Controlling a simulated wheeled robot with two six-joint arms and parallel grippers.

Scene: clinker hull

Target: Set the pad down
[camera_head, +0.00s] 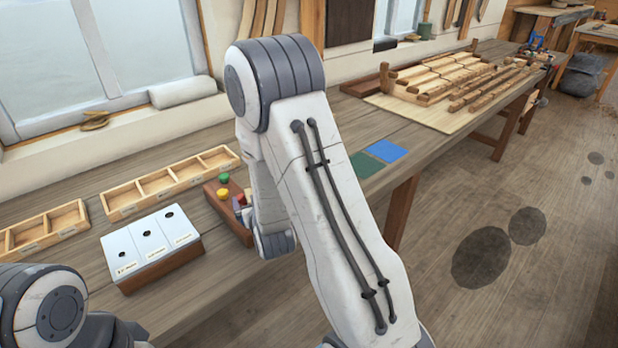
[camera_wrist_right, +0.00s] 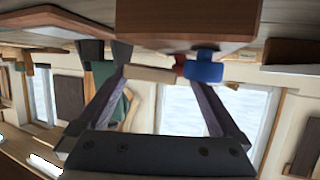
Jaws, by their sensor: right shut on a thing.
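My right arm fills the middle of the head view and hides its own gripper. In the right wrist view my right gripper (camera_wrist_right: 152,72) is shut on a thin pale piece, the pad (camera_wrist_right: 150,74), seen edge-on between the fingertips. A green square (camera_head: 365,165) and a blue square (camera_head: 387,150) lie flat and side by side on the bench (camera_head: 325,150), right of my right arm. A wooden block (camera_head: 232,222) with green and yellow knobs stands beside the right wrist, partly hidden. My left arm shows at the lower left; its gripper is out of view.
A white box (camera_head: 150,247) with three holes and divided wooden trays (camera_head: 170,187) stand on the bench's left part. Wooden strips (camera_head: 465,78) lie on a pale board at the far end. In the wrist view a wooden block (camera_wrist_right: 185,22) with red and blue knobs is close to the gripper.

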